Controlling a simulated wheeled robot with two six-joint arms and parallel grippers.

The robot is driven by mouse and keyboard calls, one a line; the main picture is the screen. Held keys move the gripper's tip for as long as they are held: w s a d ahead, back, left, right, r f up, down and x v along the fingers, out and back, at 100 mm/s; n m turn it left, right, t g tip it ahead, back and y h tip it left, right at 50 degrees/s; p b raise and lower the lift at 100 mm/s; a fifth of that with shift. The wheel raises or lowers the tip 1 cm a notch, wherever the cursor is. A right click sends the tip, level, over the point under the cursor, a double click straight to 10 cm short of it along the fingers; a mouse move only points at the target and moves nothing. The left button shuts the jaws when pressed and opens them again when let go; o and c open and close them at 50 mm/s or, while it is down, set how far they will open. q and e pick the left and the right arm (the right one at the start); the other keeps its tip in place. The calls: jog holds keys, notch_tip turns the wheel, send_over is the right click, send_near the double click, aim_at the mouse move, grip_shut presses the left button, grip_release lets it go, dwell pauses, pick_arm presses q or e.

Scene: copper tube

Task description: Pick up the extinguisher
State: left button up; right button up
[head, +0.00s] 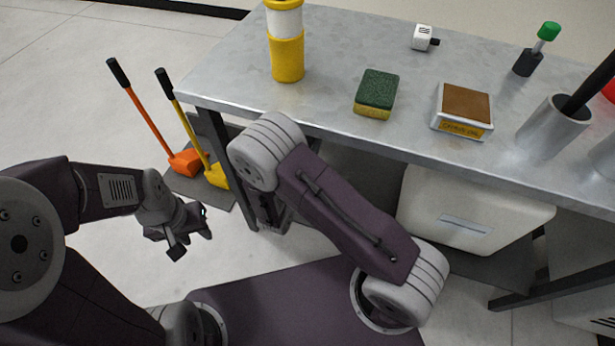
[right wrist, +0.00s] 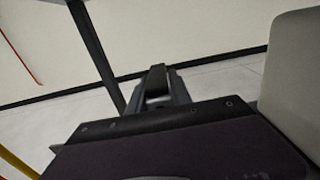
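No extinguisher can be clearly made out. Only a red curved edge (head: 609,90) shows at the right border of the head view, too cut off to identify. My left gripper (head: 192,244) hangs over the floor left of the workbench, its fingers apart with nothing between them. My right arm bends in front of the bench and its gripper is mostly hidden behind the arm in the head view. In the right wrist view the right gripper (right wrist: 157,84) points toward a bare floor and wall; its finger gap is unclear.
The metal workbench (head: 335,60) holds a yellow-and-white canister (head: 287,50), a sponge (head: 376,94), a brown-topped box (head: 463,108), a grey tube (head: 553,125) and small items. An orange shovel (head: 185,162) and yellow shovel (head: 215,176) stand left. A white bin (head: 470,210) is underneath.

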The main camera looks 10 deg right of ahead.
grip_shut()
dwell(1.0)
